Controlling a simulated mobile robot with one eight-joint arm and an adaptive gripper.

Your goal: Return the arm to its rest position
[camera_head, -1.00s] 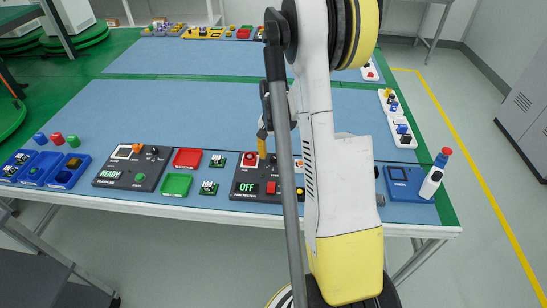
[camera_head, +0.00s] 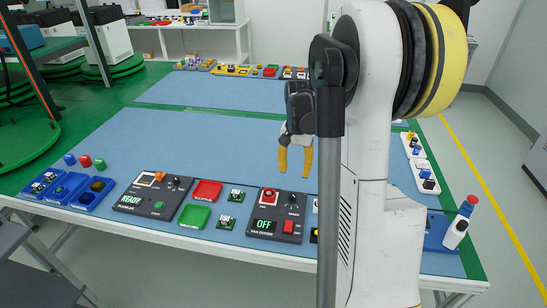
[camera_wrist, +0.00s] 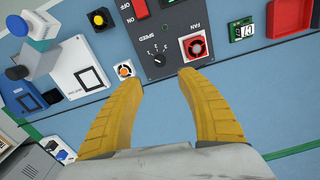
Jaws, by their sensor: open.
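My gripper (camera_head: 295,160) shows in the head view with its two yellow fingers pointing down, apart from each other and empty, above the blue table mat (camera_head: 230,140). In the wrist view my gripper (camera_wrist: 158,85) is open, with nothing between the fingers. Beyond the fingertips in that view lies the dark fan tester (camera_wrist: 160,45) with its red fan and speed knob. The fan tester also shows in the head view (camera_head: 262,238) and reads OFF. My white arm hides part of the table's right side.
A dark box reading READY (camera_head: 128,200), a red tray (camera_head: 207,191), a green tray (camera_head: 194,216) and blue bins (camera_head: 57,190) line the front edge. The middle of the mat is clear.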

